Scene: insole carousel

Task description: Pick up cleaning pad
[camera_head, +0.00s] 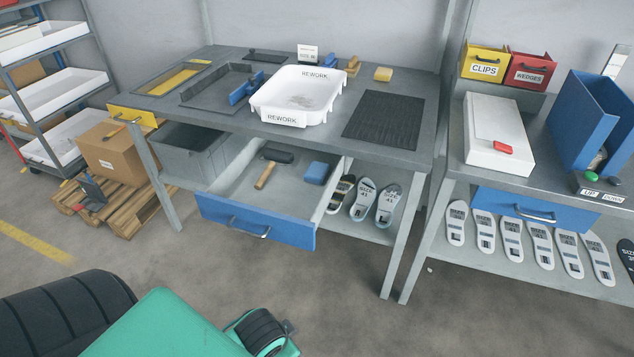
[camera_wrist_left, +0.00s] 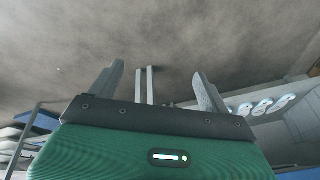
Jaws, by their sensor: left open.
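No label marks the cleaning pad, so I cannot tell for certain which thing it is. A blue block-shaped pad (camera_head: 317,172) lies in the open drawer (camera_head: 233,183), right of a dark-headed hammer (camera_head: 271,168). A yellow pad (camera_head: 383,74) lies on the back right of the workbench top. My left gripper (camera_wrist_left: 157,90) is open and empty, its two fingers wide apart over bare floor in the left wrist view. The green and black arm parts at the bottom left of the head view are mine. My right gripper is not in view.
The blue-fronted drawer sticks out over the floor. The floor in front is clear.

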